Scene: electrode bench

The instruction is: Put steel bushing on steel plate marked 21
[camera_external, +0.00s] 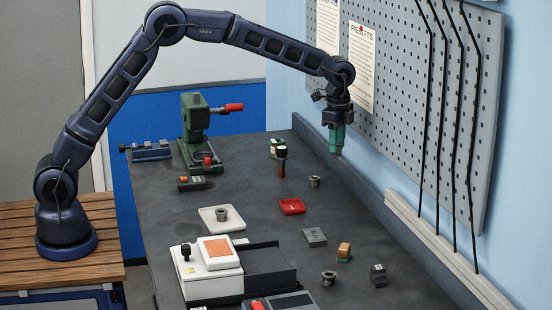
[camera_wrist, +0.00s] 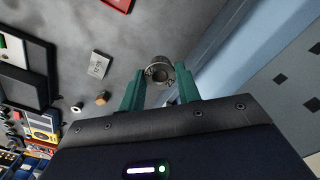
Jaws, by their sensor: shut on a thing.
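My gripper (camera_external: 338,152) is raised above the far right of the bench, near the wall. Its green fingers are shut on a round grey steel bushing (camera_wrist: 160,72), which sits between the fingertips in the wrist view. In the external view only a small grey bit shows at the tips. A flat grey steel plate (camera_external: 315,237) lies on the bench, nearer the external camera and clear of the gripper. It also shows in the wrist view (camera_wrist: 98,65), with a marking too small to read.
A red tray (camera_external: 292,206), another bushing (camera_external: 315,181), an amber-topped block (camera_external: 344,252), a dark block (camera_external: 378,275) and a bushing (camera_external: 328,278) stand around the plate. A white tray (camera_external: 207,222) holds a bushing. A pegboard (camera_external: 400,110) rises behind the gripper.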

